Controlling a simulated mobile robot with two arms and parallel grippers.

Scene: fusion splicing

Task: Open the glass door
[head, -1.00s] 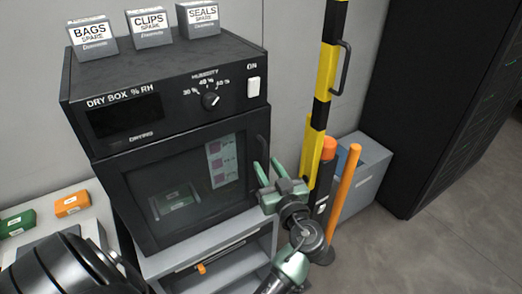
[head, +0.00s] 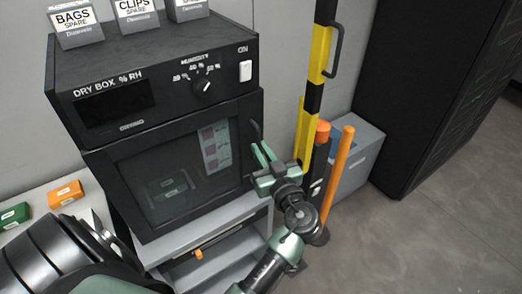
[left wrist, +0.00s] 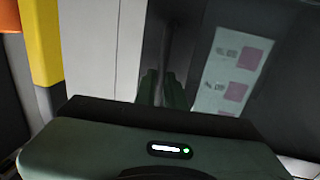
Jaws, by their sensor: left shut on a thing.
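The dry box (head: 160,70) is a black cabinet with a dial and a white switch above its glass door (head: 140,165). The door looks closed, with no clear gap at its edges. A dark vertical handle (head: 255,130) stands at the door's right side. My left gripper (head: 261,152) is shut on the handle's lower part. In the left wrist view, the green fingers (left wrist: 162,90) meet at the handle (left wrist: 168,45). Through the glass, a green item (head: 168,187) and a sheet with pink squares (head: 215,147) show. My right gripper is not in view.
A yellow-black post (head: 314,95) and an orange pole (head: 338,172) stand close to the right of my left gripper. A grey bin (head: 358,160) is behind them. Open floor lies at lower right.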

